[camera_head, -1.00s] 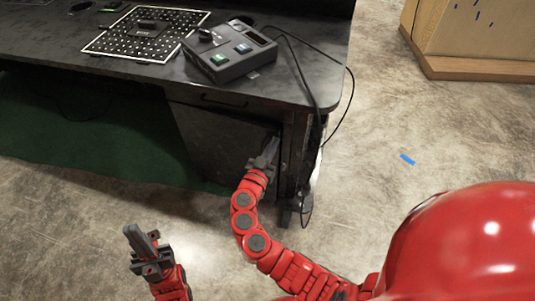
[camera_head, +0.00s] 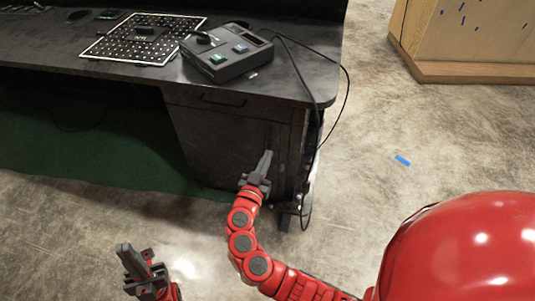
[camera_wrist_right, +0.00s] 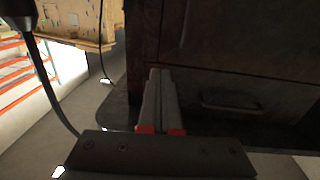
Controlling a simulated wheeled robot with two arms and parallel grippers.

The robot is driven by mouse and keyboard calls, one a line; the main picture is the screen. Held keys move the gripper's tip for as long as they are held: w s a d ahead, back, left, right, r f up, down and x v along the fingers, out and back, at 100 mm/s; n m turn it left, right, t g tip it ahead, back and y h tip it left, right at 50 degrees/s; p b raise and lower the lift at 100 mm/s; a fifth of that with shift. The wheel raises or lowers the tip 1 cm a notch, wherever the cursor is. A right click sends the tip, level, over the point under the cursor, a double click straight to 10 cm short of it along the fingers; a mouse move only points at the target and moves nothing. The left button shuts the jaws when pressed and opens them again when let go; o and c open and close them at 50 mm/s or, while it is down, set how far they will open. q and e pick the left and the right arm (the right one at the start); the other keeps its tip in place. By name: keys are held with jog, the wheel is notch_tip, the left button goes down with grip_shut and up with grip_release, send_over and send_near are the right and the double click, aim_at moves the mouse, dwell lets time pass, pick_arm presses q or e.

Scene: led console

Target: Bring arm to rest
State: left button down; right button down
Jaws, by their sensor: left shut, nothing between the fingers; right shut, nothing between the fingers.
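My right gripper (camera_head: 262,165) is shut and empty in the head view, its fingers pointing up in front of the dark desk cabinet (camera_head: 215,140). In the right wrist view its shut fingers (camera_wrist_right: 160,98) point at the cabinet front, with a drawer handle (camera_wrist_right: 230,106) to their right. I cannot tell whether the fingertips touch the cabinet. My left gripper (camera_head: 128,255) is shut and empty at the lower left of the head view, over the concrete floor.
The black desk (camera_head: 300,75) holds a console (camera_head: 228,52) with a green and a blue button, and a perforated board (camera_head: 142,40). A black cable (camera_head: 347,95) hangs off the desk's right end. A wooden box (camera_head: 470,45) stands at the upper right. Floor between is open.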

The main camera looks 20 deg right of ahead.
jog(key=v, duration=0.7)
jog(key=shift+s+d, duration=0.15)
jog(key=shift+s, duration=0.2)
